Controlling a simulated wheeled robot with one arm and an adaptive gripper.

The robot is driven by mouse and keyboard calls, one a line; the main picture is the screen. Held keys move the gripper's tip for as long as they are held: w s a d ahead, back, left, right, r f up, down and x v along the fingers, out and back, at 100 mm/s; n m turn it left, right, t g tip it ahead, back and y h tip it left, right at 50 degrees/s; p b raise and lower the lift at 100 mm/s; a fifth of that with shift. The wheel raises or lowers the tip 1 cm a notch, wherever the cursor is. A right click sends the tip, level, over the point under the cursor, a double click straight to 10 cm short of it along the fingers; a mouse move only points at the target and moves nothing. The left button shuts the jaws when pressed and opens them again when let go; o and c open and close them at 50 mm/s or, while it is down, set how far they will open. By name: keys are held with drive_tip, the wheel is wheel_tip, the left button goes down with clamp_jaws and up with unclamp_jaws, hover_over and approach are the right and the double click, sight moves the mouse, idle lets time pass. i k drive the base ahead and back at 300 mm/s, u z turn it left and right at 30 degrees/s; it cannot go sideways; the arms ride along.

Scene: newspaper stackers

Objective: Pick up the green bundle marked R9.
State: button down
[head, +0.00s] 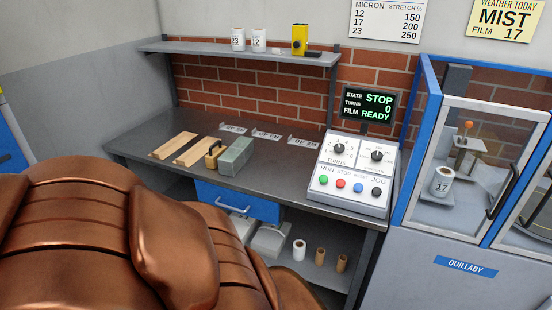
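A grey-green block-shaped bundle (235,156) lies on the dark workbench (180,150), in the middle of the head view. I cannot read any R9 mark on it. No other green bundle shows. My gripper is not visible in this view.
Two wooden strips (185,148) lie left of the bundle. A control box (352,172) with knobs and buttons stands at the bench's right end, near a glazed cabinet (470,160). A shelf (215,51) hangs above. The view's lower left is blocked.

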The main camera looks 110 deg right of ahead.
sight(233, 160)
drive_tip(key=z, duration=5.35)
drive_tip(key=i, duration=1.45)
drive_tip(key=u, duration=3.3)
